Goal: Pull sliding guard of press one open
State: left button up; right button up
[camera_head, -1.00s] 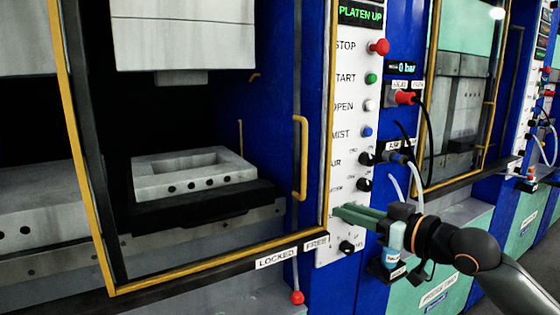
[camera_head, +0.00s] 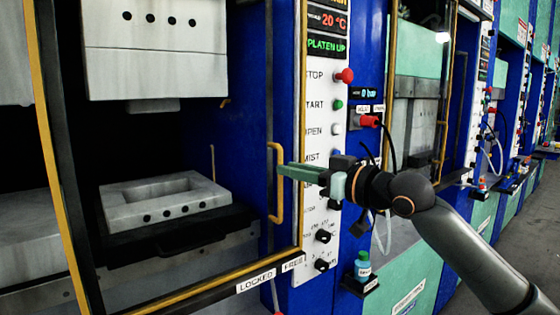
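The sliding guard of the near press has a yellow frame (camera_head: 52,150) around a see-through pane, and it stands across the press opening. Its yellow upright handle (camera_head: 277,212) is at the guard's right side. My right gripper (camera_head: 284,171) comes in from the right, and its green fingertips overlap the handle's upper half in the picture. I cannot tell whether the fingers are around the handle, touching it or just in front of it, nor how far they are apart. My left gripper is not in view.
A control panel (camera_head: 314,130) with a red stop button (camera_head: 344,76) stands right of the handle, behind my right gripper. LOCKED (camera_head: 256,281) and FREE (camera_head: 293,263) labels sit on the lower rail. A small bottle (camera_head: 363,266) stands on a ledge below. More presses line the right.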

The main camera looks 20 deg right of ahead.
jog(key=x, duration=0.3)
jog(key=shift+w+a+p, duration=0.25)
jog(key=shift+w+p, duration=0.05)
grip_shut()
dwell(1.2)
